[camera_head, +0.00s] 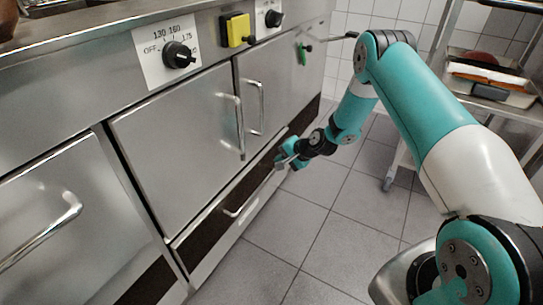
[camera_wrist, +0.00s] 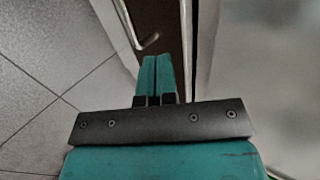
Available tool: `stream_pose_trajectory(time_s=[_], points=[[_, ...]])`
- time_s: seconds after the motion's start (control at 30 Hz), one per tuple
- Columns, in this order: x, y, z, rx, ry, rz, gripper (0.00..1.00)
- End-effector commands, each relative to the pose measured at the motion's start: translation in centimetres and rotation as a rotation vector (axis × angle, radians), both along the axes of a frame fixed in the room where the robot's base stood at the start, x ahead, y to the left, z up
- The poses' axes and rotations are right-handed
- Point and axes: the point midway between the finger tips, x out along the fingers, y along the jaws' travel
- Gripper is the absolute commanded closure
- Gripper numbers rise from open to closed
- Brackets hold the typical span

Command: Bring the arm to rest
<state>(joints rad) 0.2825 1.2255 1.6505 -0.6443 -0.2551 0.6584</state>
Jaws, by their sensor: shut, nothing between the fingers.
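My arm reaches out from the lower right in the head view and bends down over the tiled floor. My gripper (camera_head: 283,161) is at its far end, in front of the steel cabinet's lower doors. In the wrist view the teal fingers of my gripper (camera_wrist: 157,78) are together, with nothing between them. Beyond the fingers the wrist view shows a drawer handle (camera_wrist: 148,42) and a dark panel. I cannot tell the exact gap between fingertips and handle.
The steel cabinet (camera_head: 180,140) fills the left, with bar handles (camera_head: 240,125) sticking out, a dial (camera_head: 178,54) and a yellow switch (camera_head: 237,30). A wheeled rack (camera_head: 398,165) with trays (camera_head: 490,75) stands at the right. The floor (camera_head: 310,220) between is clear.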

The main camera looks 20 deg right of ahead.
Motion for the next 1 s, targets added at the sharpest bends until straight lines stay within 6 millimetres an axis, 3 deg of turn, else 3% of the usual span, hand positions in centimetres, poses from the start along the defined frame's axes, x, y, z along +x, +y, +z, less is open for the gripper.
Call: stream_pose_trajectory(time_s=[0.03,0.2,0.47,0.67,0.77,0.87,1.0], points=[[-0.8,-0.6,1.3,0.001,0.003,-0.003,1.00],[-2.8,-1.9,3.5,0.002,0.005,0.000,1.00],[-4.2,-2.9,4.7,0.000,0.005,0.004,1.00],[-4.3,-2.3,5.6,-0.008,0.003,0.029,1.00],[-4.4,-0.4,8.6,-0.042,-0.007,0.117,1.00],[-5.6,3.0,13.5,-0.103,-0.020,0.272,1.00],[-9.7,8.4,20.7,-0.207,-0.037,0.533,1.00]])
